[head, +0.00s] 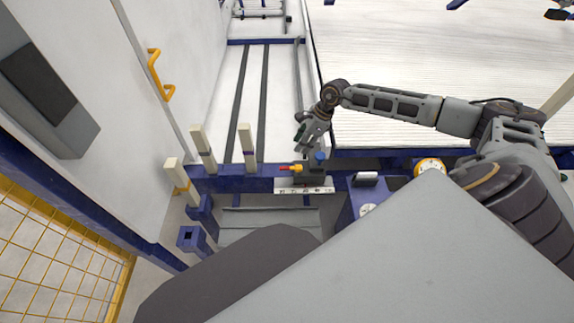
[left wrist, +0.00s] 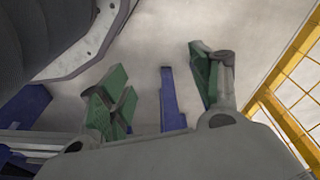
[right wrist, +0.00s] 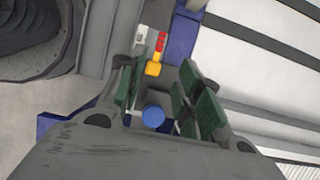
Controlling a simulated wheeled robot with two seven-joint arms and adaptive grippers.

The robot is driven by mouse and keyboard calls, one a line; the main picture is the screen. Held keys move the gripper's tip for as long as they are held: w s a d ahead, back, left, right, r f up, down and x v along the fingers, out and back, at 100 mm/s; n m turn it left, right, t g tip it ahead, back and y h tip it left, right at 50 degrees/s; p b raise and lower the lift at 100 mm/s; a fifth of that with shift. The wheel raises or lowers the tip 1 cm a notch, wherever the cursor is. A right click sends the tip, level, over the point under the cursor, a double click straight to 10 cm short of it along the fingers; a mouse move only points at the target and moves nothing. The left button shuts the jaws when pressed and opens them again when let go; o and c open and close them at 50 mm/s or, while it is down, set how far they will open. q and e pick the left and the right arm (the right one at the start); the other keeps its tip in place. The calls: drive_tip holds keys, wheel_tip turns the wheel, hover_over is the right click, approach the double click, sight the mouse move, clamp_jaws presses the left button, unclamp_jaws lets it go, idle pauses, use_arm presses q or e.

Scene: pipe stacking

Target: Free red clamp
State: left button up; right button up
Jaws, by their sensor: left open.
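The clamp has a red handle and a yellow-orange joint (head: 296,168). In the head view it lies on the blue crossbeam, the red end pointing left. The right wrist view shows its red handle (right wrist: 161,41) and yellow part beyond the fingertips. A blue knob (head: 320,157) stands just right of it; this knob (right wrist: 153,117) is between my right fingers in the wrist view. My right gripper (head: 301,144) is above the clamp, open, fingers apart, with no visible hold on anything. My left gripper (left wrist: 158,90) is open and empty, and out of the head view.
Cream posts (head: 203,148) rise from the blue crossbeam (head: 230,178) left of the clamp. A blue box with a dial (head: 367,209) stands to the right. A yellow mesh fence (head: 60,255) is at lower left. A ribbed white surface (head: 430,60) extends behind my right arm.

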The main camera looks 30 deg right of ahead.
sight(286, 167)
drive_tip(key=shift+f, duration=0.2)
drive_tip(key=b+x, duration=0.2)
drive_tip(key=x, duration=1)
drive_tip(key=shift+w+a+f, duration=0.1)
drive_tip(key=shift+f, duration=0.05)
drive_tip(key=shift+w+a+f, duration=0.1)
drive_tip(key=shift+a+f, duration=0.05)
drive_tip(key=shift+f, duration=0.25)
use_arm(q)
wheel_tip(286, 167, up, 6)
drive_tip(key=d, duration=0.1)
drive_tip(key=shift+w+d, duration=0.15)
drive_tip(key=shift+d, duration=0.05)
use_arm(e)
drive_tip(key=shift+f, duration=0.1)
use_arm(q)
drive_tip(key=shift+w+a, duration=0.1)
drive_tip(key=shift+s+f, duration=0.2)
use_arm(e)
clamp_jaws()
